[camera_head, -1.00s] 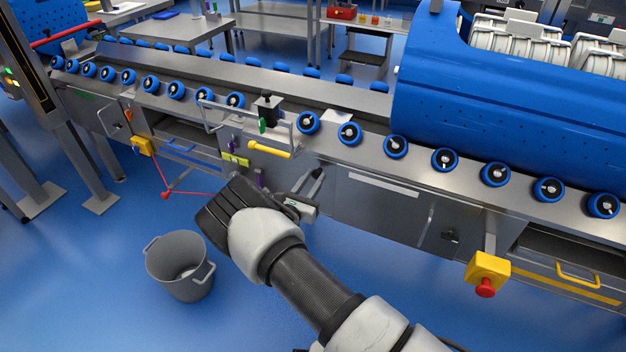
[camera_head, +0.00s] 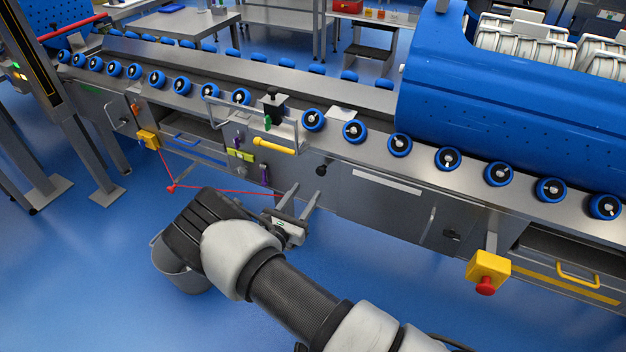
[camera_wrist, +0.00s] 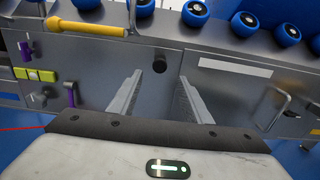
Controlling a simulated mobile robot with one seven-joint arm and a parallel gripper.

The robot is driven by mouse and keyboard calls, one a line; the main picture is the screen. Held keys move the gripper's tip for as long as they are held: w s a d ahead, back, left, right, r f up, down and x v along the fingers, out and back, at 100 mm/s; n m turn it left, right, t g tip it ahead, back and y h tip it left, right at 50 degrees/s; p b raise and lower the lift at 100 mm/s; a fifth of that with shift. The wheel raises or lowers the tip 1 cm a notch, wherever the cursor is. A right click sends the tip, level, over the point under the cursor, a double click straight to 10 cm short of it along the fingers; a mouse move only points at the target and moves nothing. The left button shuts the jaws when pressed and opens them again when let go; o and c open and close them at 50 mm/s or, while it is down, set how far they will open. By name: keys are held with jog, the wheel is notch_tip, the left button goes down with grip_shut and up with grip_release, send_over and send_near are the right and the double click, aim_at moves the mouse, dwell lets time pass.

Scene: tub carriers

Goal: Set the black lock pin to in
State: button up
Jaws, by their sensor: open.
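The black lock pin (camera_head: 321,170) is a small round dark knob on the grey front panel, below and right of the yellow-handled bar. In the wrist view the pin (camera_wrist: 159,67) shows end-on, just above and between my fingertips. My gripper (camera_head: 303,195) is open and empty, with its two fingers (camera_wrist: 161,82) pointing at the panel and apart from the pin. How far the pin stands out from the panel is hard to tell.
The yellow handle (camera_head: 274,146), green-yellow blocks (camera_head: 240,155) and a purple lever (camera_head: 264,174) sit left of the pin. Blue rollers (camera_head: 354,131) line the edge above. A red cord (camera_head: 225,186) hangs at left.

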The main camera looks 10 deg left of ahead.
jog(key=v, duration=0.8)
jog(key=shift+p, duration=0.45)
